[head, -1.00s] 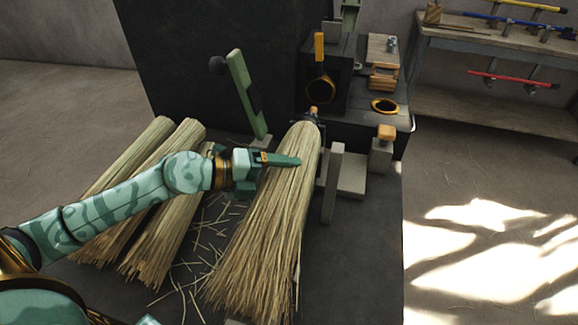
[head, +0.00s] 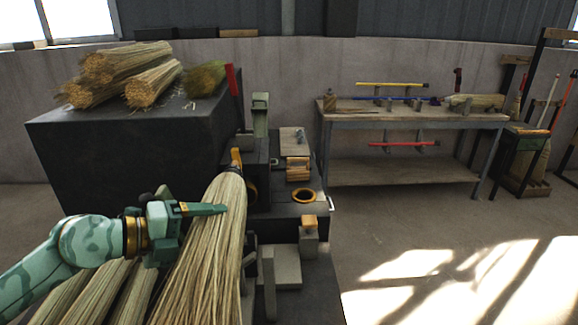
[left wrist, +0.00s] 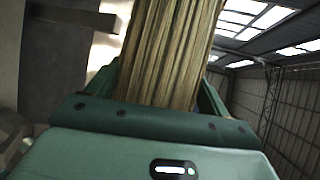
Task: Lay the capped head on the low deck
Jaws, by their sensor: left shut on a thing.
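The capped head is a large bundle of straw bristles (head: 205,255), narrow at its top and flared toward the bottom. It hangs tilted in front of the dark machine. My left gripper (head: 215,209) is shut on it across its upper part. In the left wrist view the straw (left wrist: 170,50) fills the space between the green fingers. The low deck cannot be told for certain; a dark bench top (head: 310,285) lies below the head. My right gripper is not in view.
The machine has a brass ring (head: 303,195), a grey block with a wooden top (head: 309,236) and a grey upright plate (head: 268,280). More bundles rest on a tall dark block (head: 130,130). A workbench (head: 410,122) stands at the back.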

